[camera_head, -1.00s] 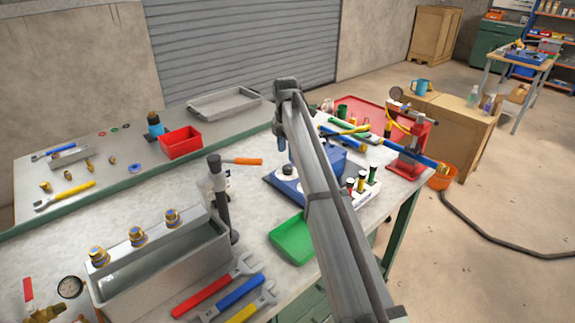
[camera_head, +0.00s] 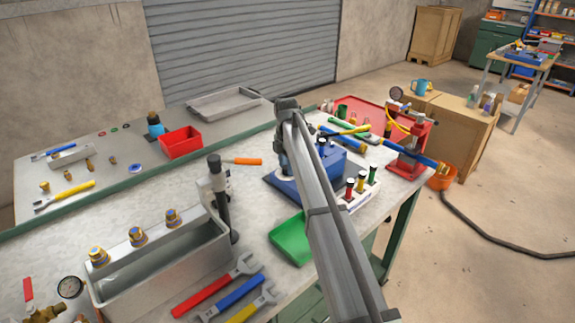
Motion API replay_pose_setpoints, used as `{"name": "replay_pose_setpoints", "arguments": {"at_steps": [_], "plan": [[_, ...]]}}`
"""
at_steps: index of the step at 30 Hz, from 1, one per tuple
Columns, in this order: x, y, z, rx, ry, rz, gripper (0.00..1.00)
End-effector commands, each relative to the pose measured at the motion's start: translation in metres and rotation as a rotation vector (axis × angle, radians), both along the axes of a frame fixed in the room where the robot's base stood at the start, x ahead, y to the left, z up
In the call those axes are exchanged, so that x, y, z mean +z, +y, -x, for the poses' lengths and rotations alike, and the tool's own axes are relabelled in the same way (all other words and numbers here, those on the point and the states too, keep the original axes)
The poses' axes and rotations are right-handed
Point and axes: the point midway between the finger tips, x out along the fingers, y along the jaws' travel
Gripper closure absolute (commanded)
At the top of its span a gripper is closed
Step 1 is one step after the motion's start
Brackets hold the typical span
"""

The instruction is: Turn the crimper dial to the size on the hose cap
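The blue crimper (camera_head: 335,164) stands on the right part of the near bench, partly hidden behind my arm. Its dial, at the left front of the blue base (camera_head: 280,187), is mostly covered by my gripper and arm. My gripper (camera_head: 285,168) points down at the dial; its fingers are small and largely hidden, so I cannot tell whether they are open or touch the dial. Hoses with blue, yellow and green parts (camera_head: 345,139) lie behind the crimper. No size marking on a hose cap or dial is readable.
Red, green and black-topped pieces stand in a white block (camera_head: 358,190) right of my arm. A green tray (camera_head: 291,240) lies in front of the crimper. A red press (camera_head: 409,152) stands at the right end. A grey post tool (camera_head: 219,195) stands to the left.

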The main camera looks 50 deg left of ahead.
Motion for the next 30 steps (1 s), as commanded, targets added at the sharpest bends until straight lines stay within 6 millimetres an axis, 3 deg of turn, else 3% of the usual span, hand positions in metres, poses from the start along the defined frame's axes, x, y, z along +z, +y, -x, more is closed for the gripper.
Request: {"name": "replay_pose_setpoints", "arguments": {"at_steps": [13,23,30], "plan": [[0.0002,0.0000,0.0001,0.000,0.000,0.000,0.91],[0.0004,-0.0001,-0.0001,-0.048,0.000,0.000,0.91],[0.0004,-0.0006,-0.0003,-0.200,0.000,0.001,0.91]]}}
